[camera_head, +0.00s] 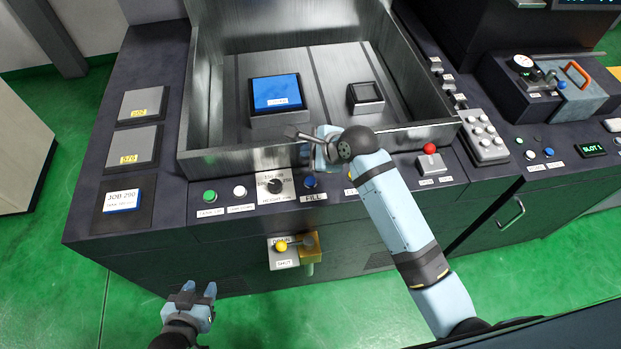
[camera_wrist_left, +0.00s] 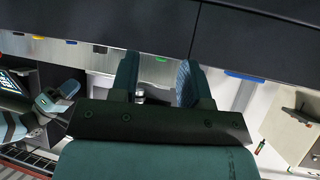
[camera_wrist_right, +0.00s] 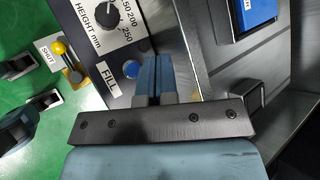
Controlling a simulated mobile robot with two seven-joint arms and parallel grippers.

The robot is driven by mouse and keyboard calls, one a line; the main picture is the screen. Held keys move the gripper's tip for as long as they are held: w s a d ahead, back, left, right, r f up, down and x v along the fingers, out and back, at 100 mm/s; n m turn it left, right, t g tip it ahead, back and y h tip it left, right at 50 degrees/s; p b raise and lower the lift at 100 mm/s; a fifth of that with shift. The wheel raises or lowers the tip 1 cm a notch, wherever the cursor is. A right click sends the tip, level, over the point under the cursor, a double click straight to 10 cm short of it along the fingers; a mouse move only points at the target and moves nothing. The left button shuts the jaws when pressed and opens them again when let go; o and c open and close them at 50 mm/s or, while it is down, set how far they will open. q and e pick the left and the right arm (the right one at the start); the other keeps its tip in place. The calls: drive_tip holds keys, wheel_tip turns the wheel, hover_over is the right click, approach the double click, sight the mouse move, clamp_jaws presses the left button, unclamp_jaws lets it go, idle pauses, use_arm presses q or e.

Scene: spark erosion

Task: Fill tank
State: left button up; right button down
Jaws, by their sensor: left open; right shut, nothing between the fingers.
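The open metal tank (camera_head: 235,160) stands on the dark machine, and I see no liquid in it. The blue FILL button (camera_head: 310,181) is on the front panel below the tank; it also shows in the right wrist view (camera_wrist_right: 132,68). My right gripper (camera_head: 306,140) is shut and empty above the tank's front rim. In the right wrist view its fingertips (camera_wrist_right: 155,58) appear just beside the FILL button; contact cannot be told. The height dial (camera_head: 275,185) is left of the button. The drain lever (camera_head: 281,246) is below, over a SHUT label. My left gripper (camera_head: 190,290) is open and empty, low in front of the machine.
Inside the tank are a blue-topped block (camera_head: 276,92) and a smaller dark-topped block (camera_head: 366,95). A green button (camera_head: 209,196), a white button (camera_head: 239,191) and a red knob (camera_head: 430,149) are on the panel. The green floor (camera_head: 320,315) in front is clear.

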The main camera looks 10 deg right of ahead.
sight(310, 182)
drive_tip(key=shift+f+b, duration=0.4)
drive_tip(key=shift+f, duration=4)
drive_tip(key=shift+f+p, duration=0.3)
drive_tip(key=shift+f, duration=0.15)
